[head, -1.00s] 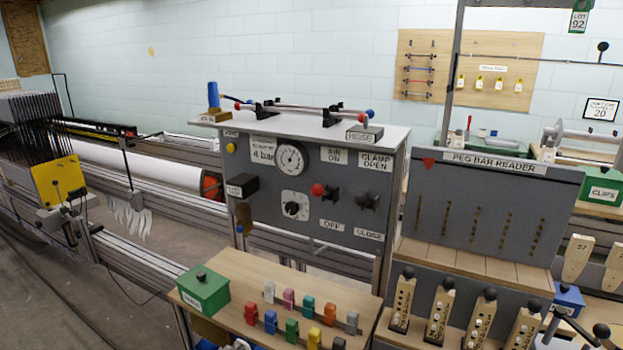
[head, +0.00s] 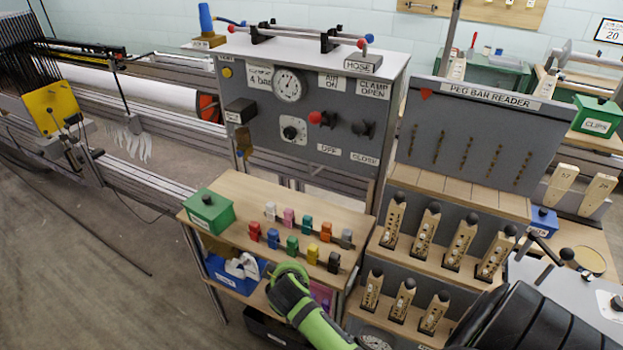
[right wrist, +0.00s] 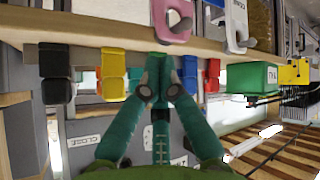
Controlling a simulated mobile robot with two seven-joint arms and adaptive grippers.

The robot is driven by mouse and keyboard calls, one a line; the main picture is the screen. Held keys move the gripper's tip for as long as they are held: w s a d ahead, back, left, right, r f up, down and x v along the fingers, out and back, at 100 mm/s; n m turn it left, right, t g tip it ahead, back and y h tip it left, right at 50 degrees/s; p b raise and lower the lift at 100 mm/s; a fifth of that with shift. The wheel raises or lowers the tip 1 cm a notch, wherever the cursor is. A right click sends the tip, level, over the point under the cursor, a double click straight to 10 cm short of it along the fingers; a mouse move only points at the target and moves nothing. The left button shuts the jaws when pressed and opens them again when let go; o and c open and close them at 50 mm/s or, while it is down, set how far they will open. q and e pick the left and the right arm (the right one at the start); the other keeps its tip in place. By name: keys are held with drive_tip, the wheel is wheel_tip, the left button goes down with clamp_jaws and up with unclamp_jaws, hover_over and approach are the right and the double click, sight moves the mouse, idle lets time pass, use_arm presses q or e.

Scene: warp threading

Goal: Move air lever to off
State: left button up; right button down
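The air lever (head: 317,118) has a red ball knob and a dark hub on the grey control panel (head: 215,85). The "AIR ON" label (head: 329,81) is above it and the "OFF" label (head: 328,149) below; the knob sits between them, left of its hub. My right arm's green end (head: 290,278) is low in front of the clip shelf, well below the lever. In the right wrist view my right gripper (right wrist: 162,72) has its fingertips together, in front of the clip row; nothing held is clear. The left gripper is out of view.
A black-knobbed clamp lever (head: 361,128) is right of the air lever. Several coloured clips (head: 311,254) and a green box (head: 208,211) stand on the wooden shelf (head: 245,190). The peg bar reader (head: 478,130) is at right. Space before the panel above the clips looks clear.

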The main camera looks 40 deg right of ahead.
drive_tip(key=w+d+r+h, duration=0.1)
drive_tip(key=w+r, duration=0.1)
drive_tip(key=r, duration=0.2)
drive_tip(key=w+d+r+m+t+h, duration=0.1)
drive_tip(key=w+r, duration=0.1)
drive_tip(key=r, duration=0.2)
drive_tip(key=w+d+r+m, duration=0.1)
drive_tip(key=w+d+r, duration=0.1)
drive_tip(key=w+r, duration=0.1)
drive_tip(key=shift+d+r+t+h+p, duration=0.1)
drive_tip(key=shift+r+t+h+p, duration=0.25)
drive_tip(key=shift+r+h, duration=0.1)
drive_tip(key=w+d+r+m+h, duration=0.1)
drive_tip(key=d+r+m+h, duration=0.1)
drive_tip(key=r, duration=0.6)
drive_tip(key=w+d+r+m+h, duration=0.1)
drive_tip(key=d+r+m+h, duration=0.1)
drive_tip(key=r, duration=0.7)
drive_tip(key=w+d+r+m+h+p, duration=0.1)
drive_tip(key=d+r+m+h, duration=0.2)
drive_tip(key=r, duration=0.6)
drive_tip(key=shift+w+d, duration=0.15)
drive_tip(key=shift+d, duration=0.15)
